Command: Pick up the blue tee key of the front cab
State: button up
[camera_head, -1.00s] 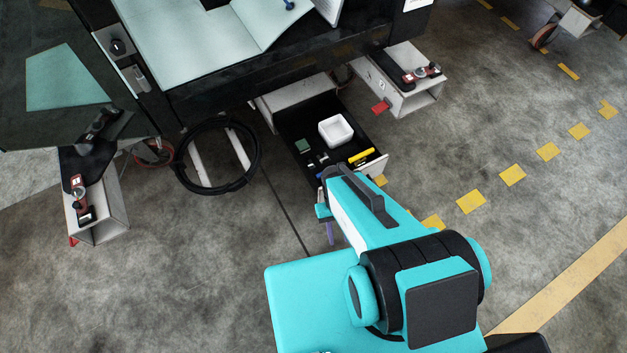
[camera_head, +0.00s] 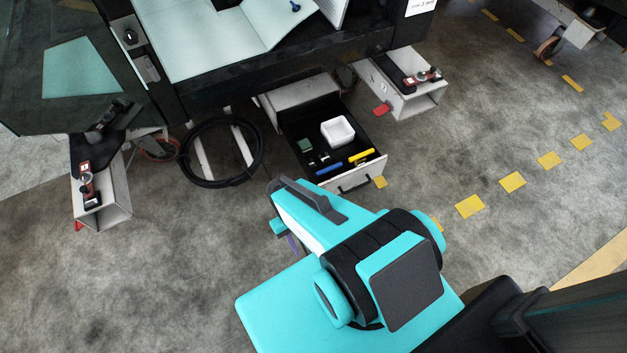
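A small blue object that looks like the tee key (camera_head: 295,6) lies on the pale open sheets (camera_head: 215,38) on top of the black trolley, at the top edge of the head view. A longer blue piece (camera_head: 328,168) lies in the open drawer, and its exact shape is too small to tell. My gripper (camera_head: 291,240) is mostly hidden behind my teal arm, low in front of the drawer and well apart from both blue things. I cannot see its fingertips clearly or whether it holds anything.
The open drawer (camera_head: 372,172) holds a white square container (camera_head: 337,131), a yellow piece (camera_head: 361,158) and a green block (camera_head: 304,146). Outrigger feet stand either side. Floor is clear at the left front.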

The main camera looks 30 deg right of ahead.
aim_at(327, 170)
jog(key=z, duration=0.35)
jog(key=k, duration=0.2)
jog(key=u, duration=2.55)
jog(key=k, duration=0.8)
jog(key=z, duration=0.1)
